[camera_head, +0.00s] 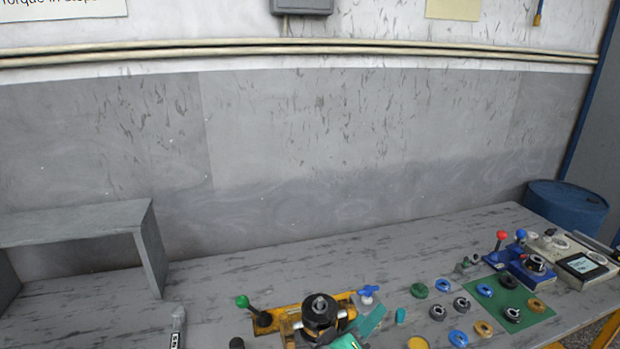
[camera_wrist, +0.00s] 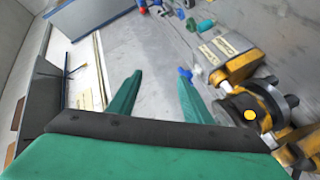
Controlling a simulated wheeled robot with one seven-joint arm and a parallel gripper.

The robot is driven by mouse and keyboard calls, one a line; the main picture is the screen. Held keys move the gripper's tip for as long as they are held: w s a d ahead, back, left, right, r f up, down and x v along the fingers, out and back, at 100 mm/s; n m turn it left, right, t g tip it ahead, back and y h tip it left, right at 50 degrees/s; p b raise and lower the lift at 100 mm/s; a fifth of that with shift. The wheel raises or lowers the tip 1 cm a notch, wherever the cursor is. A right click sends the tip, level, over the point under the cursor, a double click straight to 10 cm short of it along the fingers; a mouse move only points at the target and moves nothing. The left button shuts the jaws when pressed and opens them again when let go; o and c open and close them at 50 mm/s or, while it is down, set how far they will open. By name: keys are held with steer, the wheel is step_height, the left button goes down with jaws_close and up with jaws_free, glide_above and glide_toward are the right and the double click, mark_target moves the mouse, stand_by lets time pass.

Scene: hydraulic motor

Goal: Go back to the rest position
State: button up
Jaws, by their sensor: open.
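My gripper (camera_wrist: 158,92) shows in the wrist view as two green fingers, spread apart with nothing between them. The dark round motor (camera_head: 320,312) sits upright in a yellow fixture (camera_head: 292,319) at the bottom middle of the head view. The fixture also shows at the right of the wrist view (camera_wrist: 235,72), right of my fingers. A blue-handled valve (camera_head: 368,293) stands just right of it.
A green mat (camera_head: 537,312) with several rings and fittings lies on the bench at right. A blue fixture with levers (camera_head: 520,262) and a meter box (camera_head: 583,266) stand behind it. A grey shelf (camera_head: 75,222) stands at left. A blue barrel (camera_head: 566,207) is beyond the bench.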

steer(key=s+a+f+n+t+y, duration=0.2)
steer(key=s+f+n+y, duration=0.15)
steer(key=s+f, duration=0.5)
steer(key=s+a+f+n+t+y, duration=0.25)
steer(key=s+f+y, duration=0.25)
steer(key=s+f, duration=0.4)
steer(key=s+a+m+g+y, duration=0.1)
steer(key=s+a+m, duration=0.3)
steer(key=s, duration=0.7)
steer(key=s+a+m, duration=0.4)
steer(key=s+m, duration=0.1)
steer(key=s, duration=0.7)
steer(key=shift+a+r+g+y, duration=0.15)
steer(key=shift+r+g+y, duration=0.2)
steer(key=shift+r, duration=0.1)
